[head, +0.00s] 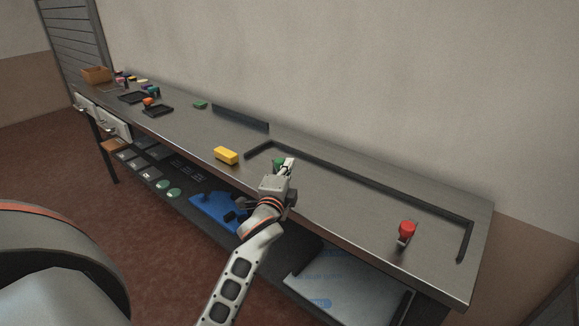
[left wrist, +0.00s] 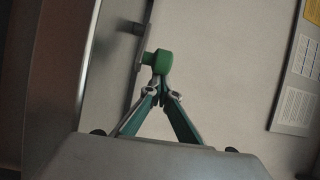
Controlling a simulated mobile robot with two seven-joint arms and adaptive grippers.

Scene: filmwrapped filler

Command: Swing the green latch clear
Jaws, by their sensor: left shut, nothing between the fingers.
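The green latch (head: 278,163) stands on the bench top, partly hidden by my left gripper in the head view. In the left wrist view its rounded green knob (left wrist: 161,62) shows just beyond the fingertips, with a short green arm reaching left to a metal strip. My left gripper (head: 287,165) is at the latch, its fingers shut with nothing between them. In the left wrist view the fingertips (left wrist: 161,92) meet just below the knob; I cannot tell whether they touch it. My right gripper is not in view.
A yellow block (head: 226,156) lies left of the latch on the bench (head: 340,208). A dark raised rail (head: 370,183) runs along the bench to the right. A red knob (head: 407,229) stands near the right end. Trays and small items crowd the far left.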

